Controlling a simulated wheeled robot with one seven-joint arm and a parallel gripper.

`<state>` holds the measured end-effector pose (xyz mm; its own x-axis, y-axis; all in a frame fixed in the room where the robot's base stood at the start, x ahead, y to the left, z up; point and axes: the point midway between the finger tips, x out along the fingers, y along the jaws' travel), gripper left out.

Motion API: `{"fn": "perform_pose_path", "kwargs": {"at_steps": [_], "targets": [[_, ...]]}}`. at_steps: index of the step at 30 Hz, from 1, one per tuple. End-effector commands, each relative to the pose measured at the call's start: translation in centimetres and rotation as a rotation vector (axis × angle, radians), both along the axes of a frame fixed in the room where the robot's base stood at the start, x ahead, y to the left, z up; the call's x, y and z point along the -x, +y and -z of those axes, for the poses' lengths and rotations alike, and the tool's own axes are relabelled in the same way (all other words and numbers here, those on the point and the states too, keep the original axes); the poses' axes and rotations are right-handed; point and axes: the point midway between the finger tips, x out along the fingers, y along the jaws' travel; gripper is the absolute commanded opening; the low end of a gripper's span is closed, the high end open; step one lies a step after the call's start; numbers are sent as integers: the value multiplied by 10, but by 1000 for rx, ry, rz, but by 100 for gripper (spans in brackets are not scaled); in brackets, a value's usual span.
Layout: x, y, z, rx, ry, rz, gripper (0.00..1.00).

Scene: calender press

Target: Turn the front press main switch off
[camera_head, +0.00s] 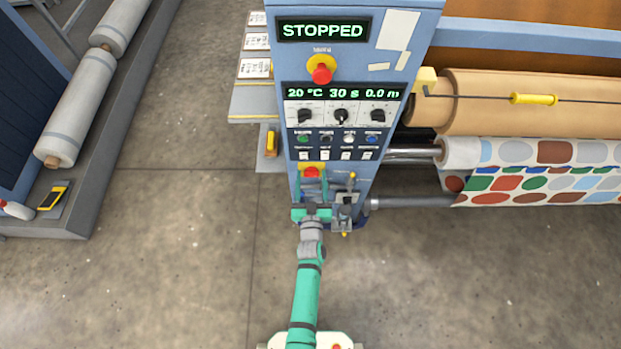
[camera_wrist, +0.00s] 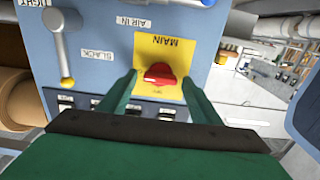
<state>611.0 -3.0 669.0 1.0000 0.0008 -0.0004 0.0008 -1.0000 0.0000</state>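The main switch is a red rotary knob (camera_wrist: 159,76) on a yellow plate (camera_wrist: 160,48) marked MAIN, upside down in the wrist view. In the head view the switch (camera_head: 311,172) shows low on the blue press column, partly hidden by my gripper. The knob's grip looks roughly crosswise in the wrist view; its exact setting cannot be read. My gripper (camera_wrist: 157,78) is open, with one green finger on each side of the knob. Gaps show between the fingers and the knob. My gripper also shows in the head view (camera_head: 312,186).
A lever (camera_head: 350,190) with yellow ends stands just right of my gripper; it is at the left in the wrist view. Above are buttons, dials, a red emergency stop (camera_head: 321,73) and a display (camera_head: 323,30) reading STOPPED. Printed fabric (camera_head: 540,180) is right. The floor in front is clear.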

Motion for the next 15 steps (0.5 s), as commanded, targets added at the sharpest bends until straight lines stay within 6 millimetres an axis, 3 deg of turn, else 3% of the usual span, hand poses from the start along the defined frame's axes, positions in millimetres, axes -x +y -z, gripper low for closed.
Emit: {"fn": "perform_pose_path", "kwargs": {"at_steps": [1,4,5,15], "targets": [[0,0,0,0,0,0,45],[0,0,0,0,0,0,21],[0,0,0,0,0,0,18],[0,2,0,39,0,-2,18]]}}
